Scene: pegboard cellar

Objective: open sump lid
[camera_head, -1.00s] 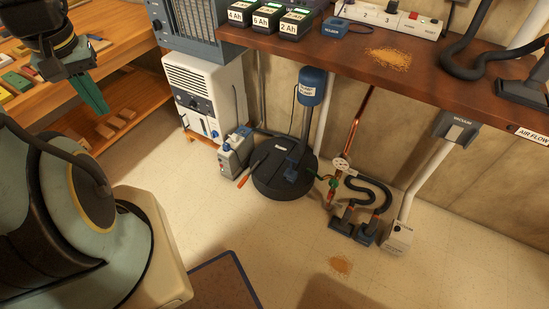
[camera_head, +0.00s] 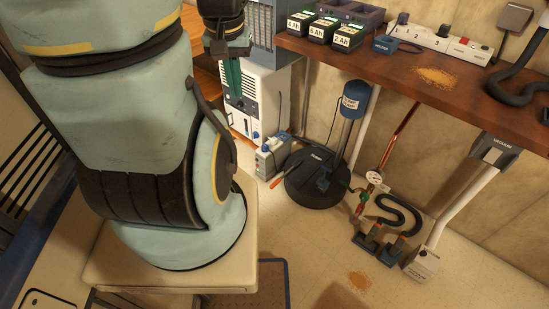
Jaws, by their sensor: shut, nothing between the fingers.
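The sump lid (camera_head: 308,196) is a dark round cover low on the floor against the wall, lying flat and closed as far as I can see. A dark piece with a small label lies across its far part, and a small blue fitting sits on its right part. A blue tank (camera_head: 354,98) on a pipe rises behind it. My gripper (camera_head: 238,101) points down with its green fingers shut and empty. In the picture it is up and left of the lid, in front of the white appliance, apart from the lid.
Copper pipe with a green valve (camera_head: 358,194) is at right. The workbench (camera_head: 400,84) overhangs; open floor (camera_head: 320,250) lies in front.

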